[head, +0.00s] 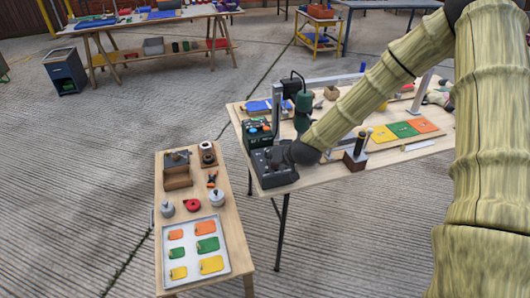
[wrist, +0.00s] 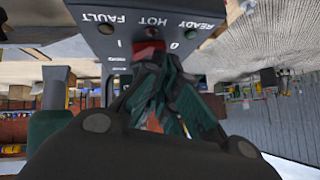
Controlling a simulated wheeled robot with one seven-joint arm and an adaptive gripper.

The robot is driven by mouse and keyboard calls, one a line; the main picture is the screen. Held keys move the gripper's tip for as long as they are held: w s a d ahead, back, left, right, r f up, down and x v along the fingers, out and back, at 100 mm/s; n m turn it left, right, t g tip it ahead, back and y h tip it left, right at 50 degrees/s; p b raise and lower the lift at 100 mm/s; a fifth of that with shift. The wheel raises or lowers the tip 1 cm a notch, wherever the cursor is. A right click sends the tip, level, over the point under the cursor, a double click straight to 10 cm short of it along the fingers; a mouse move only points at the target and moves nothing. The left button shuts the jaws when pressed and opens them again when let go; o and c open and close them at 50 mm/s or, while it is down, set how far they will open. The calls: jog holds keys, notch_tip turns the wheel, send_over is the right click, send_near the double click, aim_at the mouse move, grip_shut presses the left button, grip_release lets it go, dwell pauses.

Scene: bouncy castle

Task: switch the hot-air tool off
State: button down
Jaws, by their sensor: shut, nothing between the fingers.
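The dark control box (head: 270,172) stands at the near left corner of the large table. In the wrist view, upside down, its panel (wrist: 130,40) has a red rocker switch (wrist: 150,45) between the marks I and 0. Lamps labelled FAULT, HOT and READY (wrist: 190,34) sit beside it; I cannot tell if any is lit. My gripper (wrist: 156,62) is shut and empty, its tips at the switch and hiding part of it. I cannot tell whether they touch, or which way the rocker is tipped. A green and black tool (head: 302,108), apparently the hot-air tool, is upright behind my gripper.
A green-fronted box (head: 257,132) stands just behind the control box. A small block with a dark post (head: 356,150) and coloured tiles (head: 404,129) lie to the right. A lower side table (head: 232,222) with a tray stands at the left. Open floor lies further left.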

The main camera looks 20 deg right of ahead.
jog(key=shift+s+a+f, duration=0.2)
jog(key=shift+a+f, duration=0.1)
jog(key=shift+f, duration=0.05)
jog(key=shift+s+a+f, duration=0.1)
jog(key=shift+s, duration=0.05)
jog(key=shift+d+f, duration=0.15)
jog(key=shift+d, duration=0.15)
jog(key=shift+s+d, duration=0.1)
jog(key=shift+d, duration=0.45)
jog(key=shift+d+r+p, duration=0.15)
jog(key=shift+r+p, duration=0.15)
jog(key=shift+r, duration=0.25)
jog(key=r+p, duration=0.1)
jog(key=r, duration=0.1)
jog(key=r+p, duration=0.1)
jog(key=r, duration=0.1)
jog(key=shift+w+p, duration=0.3)
jog(key=shift+w, duration=0.05)
jog(key=shift+s+a+r+b, duration=0.2)
jog(key=shift+s+r+b, duration=0.3)
jog(key=shift+s+r, duration=0.15)
jog(key=a+b+v, duration=0.1)
jog(key=v, duration=0.7)
